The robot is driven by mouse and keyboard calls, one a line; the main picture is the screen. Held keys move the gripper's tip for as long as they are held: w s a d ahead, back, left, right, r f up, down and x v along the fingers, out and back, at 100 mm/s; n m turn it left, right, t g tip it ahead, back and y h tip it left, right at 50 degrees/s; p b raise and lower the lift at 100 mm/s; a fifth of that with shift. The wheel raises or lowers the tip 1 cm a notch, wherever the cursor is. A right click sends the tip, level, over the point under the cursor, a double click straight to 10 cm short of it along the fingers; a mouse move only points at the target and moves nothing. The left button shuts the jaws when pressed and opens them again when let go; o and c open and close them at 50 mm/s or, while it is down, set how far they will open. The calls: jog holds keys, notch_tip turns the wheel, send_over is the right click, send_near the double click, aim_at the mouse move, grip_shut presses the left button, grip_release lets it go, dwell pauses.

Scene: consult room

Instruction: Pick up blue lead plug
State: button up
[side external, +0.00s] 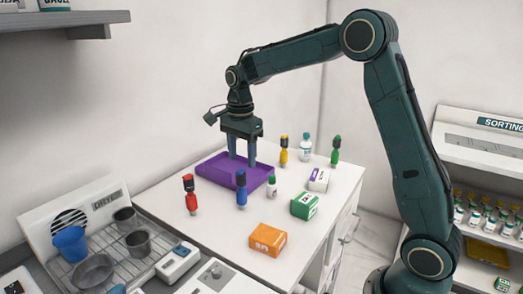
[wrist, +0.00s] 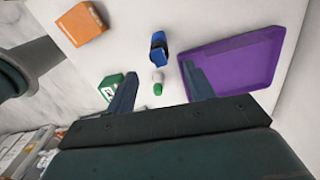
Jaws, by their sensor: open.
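The blue lead plug (side external: 241,190) stands upright on the white table, in front of the purple tray. In the wrist view the blue lead plug (wrist: 158,47) lies ahead of the fingers, between their lines. My gripper (side external: 242,164) is open and empty, above the tray area and behind the plug in the side view. Its two fingers also show in the wrist view (wrist: 160,85), spread apart and not touching the plug.
A purple tray (side external: 215,170) lies beside the plug. Red (side external: 190,195), yellow (side external: 284,150) and green (side external: 335,152) plugs stand around. A small green-capped bottle (side external: 271,187), a green box (side external: 305,206) and an orange box (side external: 267,240) are to the right.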

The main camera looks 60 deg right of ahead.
aim_at(241, 170)
jog(key=shift+f, duration=0.85)
jog(key=shift+a+f, duration=0.15)
jog(key=shift+f, duration=1.15)
jog(key=shift+a+f, duration=0.1)
jog(key=shift+f, duration=1.2)
grip_shut()
